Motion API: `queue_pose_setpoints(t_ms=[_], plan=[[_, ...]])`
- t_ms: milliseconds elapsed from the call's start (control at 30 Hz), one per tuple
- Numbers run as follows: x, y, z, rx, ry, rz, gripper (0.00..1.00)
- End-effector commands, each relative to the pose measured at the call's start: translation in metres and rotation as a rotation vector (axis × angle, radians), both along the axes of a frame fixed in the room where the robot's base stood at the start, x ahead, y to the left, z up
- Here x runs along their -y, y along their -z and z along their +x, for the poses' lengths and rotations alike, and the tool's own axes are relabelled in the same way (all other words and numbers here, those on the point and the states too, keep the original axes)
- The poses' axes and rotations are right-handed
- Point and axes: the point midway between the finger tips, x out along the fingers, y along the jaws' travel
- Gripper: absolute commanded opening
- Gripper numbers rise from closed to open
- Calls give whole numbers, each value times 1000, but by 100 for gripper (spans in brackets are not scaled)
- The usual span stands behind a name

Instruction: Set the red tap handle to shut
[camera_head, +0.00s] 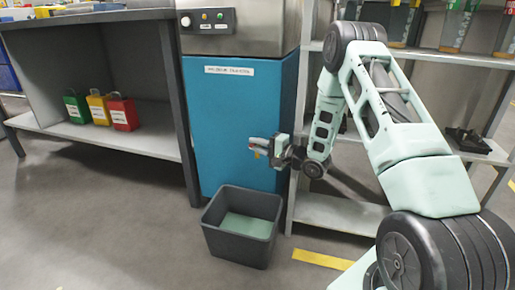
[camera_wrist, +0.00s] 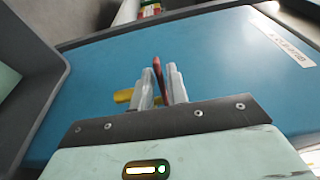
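The red tap handle (camera_wrist: 157,68) shows in the wrist view as a narrow red bar in front of the blue cabinet (camera_wrist: 225,55). My gripper (camera_wrist: 160,75) has one finger on each side of it, with little space between. Whether the fingers press on the handle cannot be told. A yellow part (camera_wrist: 123,96) shows just left of the left finger. In the head view my gripper (camera_head: 258,148) is at the front of the blue cabinet (camera_head: 225,110), and hides the handle there. The tap's body and any setting marks cannot be made out.
A dark open bin (camera_head: 240,255) stands on the floor below my gripper. A grey workbench (camera_head: 100,140) with green, yellow and red boxes is at the left. A shelf rack (camera_head: 340,213) stands close on the right. The floor at lower left is clear.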

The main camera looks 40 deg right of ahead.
Motion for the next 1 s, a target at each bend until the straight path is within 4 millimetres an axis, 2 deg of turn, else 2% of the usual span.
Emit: queue_pose_setpoints(t_ms=[167,233,667,1000], plan=[[0,0,0,0,0,0,15],[0,0,0,0,0,0,0],[-2,-1,0,-3,38,2,0],[-8,-3,7,-6,262,5,0]])
